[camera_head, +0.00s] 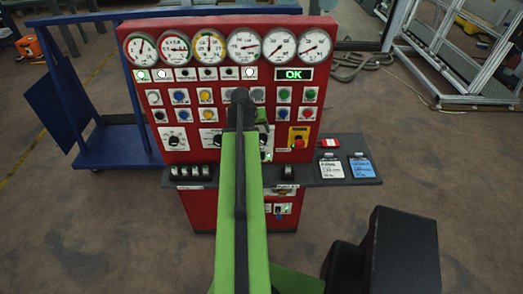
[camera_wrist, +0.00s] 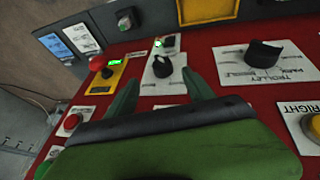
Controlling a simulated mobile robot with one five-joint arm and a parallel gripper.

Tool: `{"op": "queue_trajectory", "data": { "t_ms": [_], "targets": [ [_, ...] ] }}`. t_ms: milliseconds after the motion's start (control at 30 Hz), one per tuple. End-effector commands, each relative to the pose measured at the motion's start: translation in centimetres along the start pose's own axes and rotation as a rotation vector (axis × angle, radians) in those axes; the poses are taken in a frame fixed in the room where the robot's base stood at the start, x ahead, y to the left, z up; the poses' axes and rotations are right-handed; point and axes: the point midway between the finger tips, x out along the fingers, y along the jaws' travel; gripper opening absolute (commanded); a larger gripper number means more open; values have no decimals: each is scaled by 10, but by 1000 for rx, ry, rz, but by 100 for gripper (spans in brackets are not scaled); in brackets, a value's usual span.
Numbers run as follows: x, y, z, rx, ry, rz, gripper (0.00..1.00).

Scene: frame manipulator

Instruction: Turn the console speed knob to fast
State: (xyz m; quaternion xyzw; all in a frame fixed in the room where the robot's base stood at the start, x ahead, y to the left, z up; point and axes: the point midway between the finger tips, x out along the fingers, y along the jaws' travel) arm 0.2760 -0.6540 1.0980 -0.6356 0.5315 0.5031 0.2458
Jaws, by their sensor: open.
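The red console (camera_head: 190,105) stands ahead with gauges, buttons and knobs. In the wrist view, a small black knob (camera_wrist: 163,66) on a white plate lies beyond and between my fingertips; its label is too small to read, so I cannot confirm that it is the speed knob. My gripper (camera_wrist: 161,80) is open, with its two green fingers apart and the knob not visibly gripped. A larger black knob (camera_wrist: 264,53) with a trolley label sits to its right. In the head view, my green arm hides the gripper and part of the knob row.
A yellow plate with a red button (camera_wrist: 97,63) is close left of my fingers. A grey shelf (camera_head: 330,150) juts from the console, with white and blue tags (camera_head: 361,167) at right. A blue cart (camera_head: 115,145) stands left of the console.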

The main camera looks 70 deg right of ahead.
Motion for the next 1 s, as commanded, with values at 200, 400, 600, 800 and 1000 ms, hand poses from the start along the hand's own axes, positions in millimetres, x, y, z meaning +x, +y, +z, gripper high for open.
{"op": "queue_trajectory", "data": {
  "t_ms": [200, 400, 600, 800, 1000],
  "targets": [
    [63, -2, 3, 2, 0, 0, 62],
    [98, -1, 2, 1, 0, 0, 62],
    [102, 1, 0, 1, 0, 0, 62],
    [101, 1, 0, 1, 0, 0, 54],
    [101, 1, 0, 2, 0, 1, 28]
  ]
}}
